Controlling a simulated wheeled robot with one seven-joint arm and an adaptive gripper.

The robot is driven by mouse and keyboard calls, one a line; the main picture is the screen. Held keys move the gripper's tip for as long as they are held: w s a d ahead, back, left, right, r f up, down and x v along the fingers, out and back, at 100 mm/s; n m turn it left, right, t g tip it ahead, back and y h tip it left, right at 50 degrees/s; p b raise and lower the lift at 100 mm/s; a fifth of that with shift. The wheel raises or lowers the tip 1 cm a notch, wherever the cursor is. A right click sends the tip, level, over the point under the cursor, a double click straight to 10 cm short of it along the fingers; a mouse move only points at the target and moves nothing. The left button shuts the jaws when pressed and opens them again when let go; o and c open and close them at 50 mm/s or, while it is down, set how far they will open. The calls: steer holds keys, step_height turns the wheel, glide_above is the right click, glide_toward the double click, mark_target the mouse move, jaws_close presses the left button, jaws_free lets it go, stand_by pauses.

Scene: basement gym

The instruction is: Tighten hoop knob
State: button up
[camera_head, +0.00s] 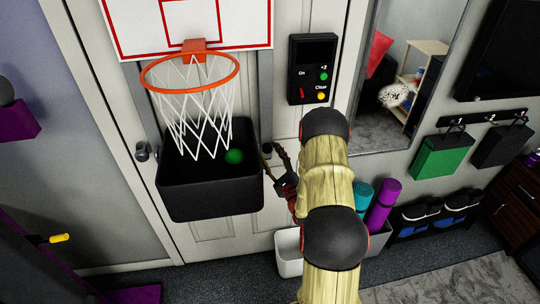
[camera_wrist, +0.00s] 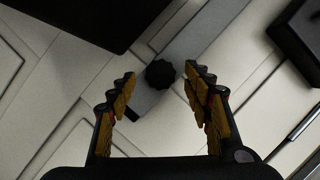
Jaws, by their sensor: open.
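The black hoop knob (camera_wrist: 160,74) has a lobed rim and sits on a grey strip in the wrist view. My gripper (camera_wrist: 159,78) is open, with one finger on each side of the knob; I cannot tell whether either touches it. In the head view my gripper (camera_head: 269,164) is beside the right side of the black bin, at the grey strip, where the knob (camera_head: 267,149) shows small and dark. The basketball hoop (camera_head: 190,72) with its orange rim and white net hangs on the door above the bin.
The black bin (camera_head: 210,205) under the net holds a green ball (camera_head: 234,156). A score box (camera_head: 313,70) hangs right of the hoop. A white bin (camera_head: 288,252) stands below my gripper. Rolled mats (camera_head: 383,203) stand to the right. A door knob (camera_head: 142,151) is at left.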

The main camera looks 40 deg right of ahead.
steer(key=shift+w+d+r, duration=0.1)
steer(key=shift+w, duration=0.2)
steer(key=shift+c, duration=0.4)
steer(key=c, duration=1.1)
steer(key=shift+o, duration=0.2)
steer(key=shift+m+h, duration=0.5)
steer(key=shift+m, duration=0.5)
steer(key=m+h, duration=0.2)
steer(key=m, duration=0.2)
steer(key=shift+b, duration=0.3)
steer(key=o, duration=1.1)
